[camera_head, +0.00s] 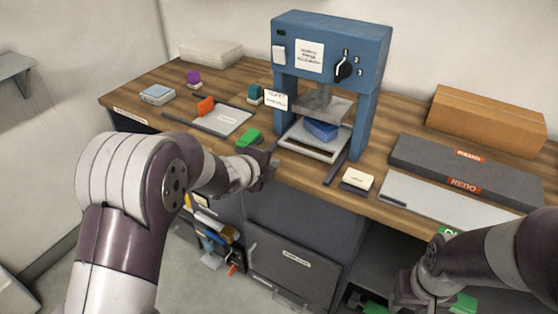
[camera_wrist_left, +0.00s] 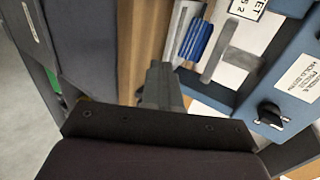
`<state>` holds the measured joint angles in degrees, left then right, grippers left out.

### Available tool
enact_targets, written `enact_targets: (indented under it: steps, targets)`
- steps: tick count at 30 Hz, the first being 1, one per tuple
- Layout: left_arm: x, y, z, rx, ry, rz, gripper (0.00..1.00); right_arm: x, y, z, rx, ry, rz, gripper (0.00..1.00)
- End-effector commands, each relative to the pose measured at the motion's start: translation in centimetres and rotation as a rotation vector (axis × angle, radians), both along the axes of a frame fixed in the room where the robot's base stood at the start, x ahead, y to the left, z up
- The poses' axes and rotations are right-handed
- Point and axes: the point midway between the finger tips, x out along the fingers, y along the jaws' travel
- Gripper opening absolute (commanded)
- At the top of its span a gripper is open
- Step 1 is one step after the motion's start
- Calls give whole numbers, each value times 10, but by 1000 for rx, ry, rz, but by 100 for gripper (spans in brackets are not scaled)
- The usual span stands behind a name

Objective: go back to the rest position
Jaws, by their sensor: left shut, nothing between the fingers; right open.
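My left gripper (camera_head: 266,170) is at the front edge of the wooden bench (camera_head: 150,88), in front of the blue press (camera_head: 368,110). It is shut and empty. Its closed dark fingers also show in the left wrist view (camera_wrist_left: 160,85). A green block (camera_head: 248,137) lies on the bench just behind it in the head view. My right gripper (camera_head: 403,293) is low at the bottom right, below the bench top, and is open. Its fingertips are hard to make out. Green pieces (camera_head: 463,302) show beside it.
A blue ink unit (camera_head: 320,130) sits on the press plate, also in the left wrist view (camera_wrist_left: 196,40). A small labelled block (camera_head: 357,181) is near the front edge. Grey trays (camera_head: 450,165) and a cardboard box (camera_head: 488,118) fill the right. Open floor (camera_head: 190,285) lies at lower left.

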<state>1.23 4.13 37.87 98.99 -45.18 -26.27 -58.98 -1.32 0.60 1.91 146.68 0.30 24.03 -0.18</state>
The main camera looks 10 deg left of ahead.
Motion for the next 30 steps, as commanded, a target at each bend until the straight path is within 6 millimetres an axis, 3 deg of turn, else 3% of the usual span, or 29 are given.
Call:
enact_targets:
  steps: [8,10,12,14,15,18,21,23,25,30]
  targets:
    - [-11,4,5,-18,10,14,0,0,0,1,0,0,0,43]
    - [-16,15,-7,-94,99,129,0,0,0,1,0,0,0,43]
    - [-45,40,-34,-243,294,410,0,0,0,3,0,0,0,43]
    - [-92,60,-34,-409,489,752,0,0,0,23,0,1,0,43]
    - [-128,67,-27,-506,601,973,0,0,0,39,0,1,0,43]
    - [-210,66,-2,-673,802,1406,0,0,0,74,0,-1,0,43]
    - [-266,54,31,-750,917,1641,0,0,0,105,0,0,0,43]
    - [-277,49,50,-772,934,1663,0,0,0,120,0,0,0,43]
    - [-273,48,59,-783,922,1645,0,0,0,124,0,-1,0,43]
    - [-273,47,54,-780,921,1640,0,0,0,119,0,1,0,43]
